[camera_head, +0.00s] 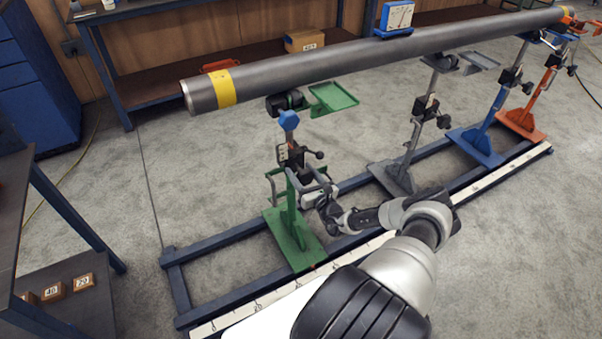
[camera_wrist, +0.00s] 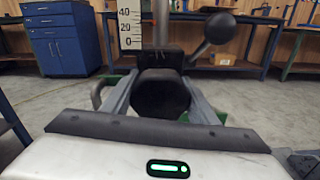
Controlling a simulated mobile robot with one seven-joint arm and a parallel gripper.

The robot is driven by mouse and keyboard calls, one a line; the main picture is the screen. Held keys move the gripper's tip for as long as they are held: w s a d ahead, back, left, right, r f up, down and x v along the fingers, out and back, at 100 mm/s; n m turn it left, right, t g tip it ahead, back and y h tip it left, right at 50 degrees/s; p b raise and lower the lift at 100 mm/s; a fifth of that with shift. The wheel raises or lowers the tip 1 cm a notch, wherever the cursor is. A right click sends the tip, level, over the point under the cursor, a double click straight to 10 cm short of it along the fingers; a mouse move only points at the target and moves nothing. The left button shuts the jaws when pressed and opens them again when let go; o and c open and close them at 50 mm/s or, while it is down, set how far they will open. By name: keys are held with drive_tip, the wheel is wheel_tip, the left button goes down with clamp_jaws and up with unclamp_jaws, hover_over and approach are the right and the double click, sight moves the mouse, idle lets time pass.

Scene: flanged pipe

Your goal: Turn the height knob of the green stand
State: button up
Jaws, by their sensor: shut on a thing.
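The green stand (camera_head: 291,238) stands on the near left part of the blue floor frame, under the left end of the grey pipe (camera_head: 330,62). My gripper (camera_head: 305,184) reaches it from the right, at mid-height of its post. In the wrist view, the black height knob (camera_wrist: 161,98) sits between the two grey fingers of my gripper (camera_wrist: 160,82), which are shut on it. A black ball-ended lever (camera_wrist: 221,28) sticks out up and right of the knob. A white scale (camera_wrist: 130,27) marked 0, 20, 40 stands above left. The knob is hard to make out in the head view.
Grey (camera_head: 392,177), blue (camera_head: 477,143) and orange (camera_head: 522,122) stands follow along the frame to the right. A green tray (camera_head: 333,97) juts out below the pipe. A dark table (camera_head: 20,215) is at left. Open concrete floor lies around the frame.

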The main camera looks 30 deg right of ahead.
drive_tip(key=m+b, duration=0.1)
drive_tip(key=m, duration=0.4)
drive_tip(key=shift+f+m, duration=0.1)
drive_tip(key=shift+m, duration=0.2)
drive_tip(key=m+b, duration=0.1)
drive_tip(key=m, duration=0.3)
drive_tip(key=shift+b, duration=0.35)
drive_tip(key=m+b, duration=0.1)
drive_tip(key=m, duration=0.4)
drive_tip(key=m+b, duration=0.1)
drive_tip(key=m, duration=0.3)
drive_tip(key=shift+m+b, duration=0.3)
drive_tip(key=o, duration=1)
drive_tip(key=shift+o, duration=0.2)
drive_tip(key=shift+s, duration=0.1)
drive_tip(key=s+a+p, duration=0.1)
drive_tip(key=s+p, duration=0.2)
drive_tip(key=s, duration=1.4)
drive_tip(key=shift+s, duration=0.15)
